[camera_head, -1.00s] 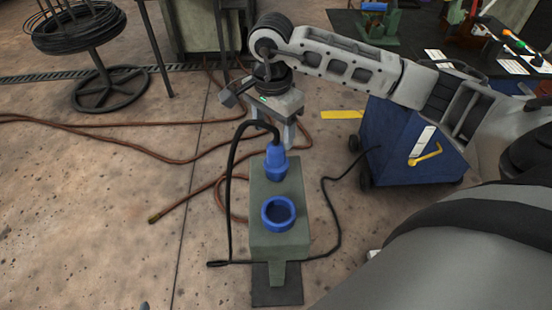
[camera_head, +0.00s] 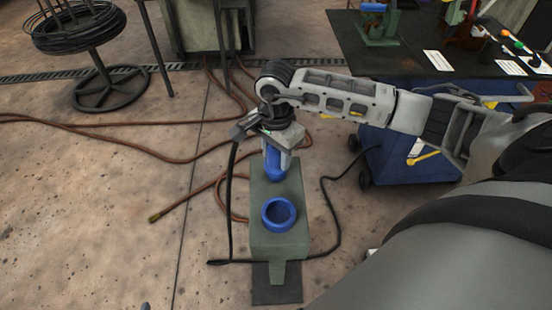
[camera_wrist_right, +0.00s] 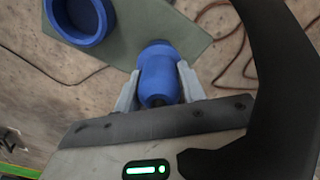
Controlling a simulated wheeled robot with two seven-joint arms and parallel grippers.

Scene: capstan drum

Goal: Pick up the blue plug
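The blue plug (camera_head: 272,165) stands upright at the back of a green block (camera_head: 262,238), with a black cable at its top. My right gripper (camera_head: 279,152) is over the plug from above. In the right wrist view, the plug (camera_wrist_right: 158,76) is between the two grey fingers (camera_wrist_right: 158,84). I see no clear gap at its sides, but cannot tell whether the fingers press on it. The gripper body hides the plug's top in the head view. A round blue socket (camera_head: 279,214) is in front of the plug on the block. My left gripper is not in view.
The black cable (camera_head: 231,200) hangs left of the block and runs along the floor. A brownish-red hose (camera_head: 110,143) lies to the left. A blue wheeled cart (camera_head: 395,160) is to the right, behind my arm. A wire reel stand (camera_head: 95,60) is at the back left.

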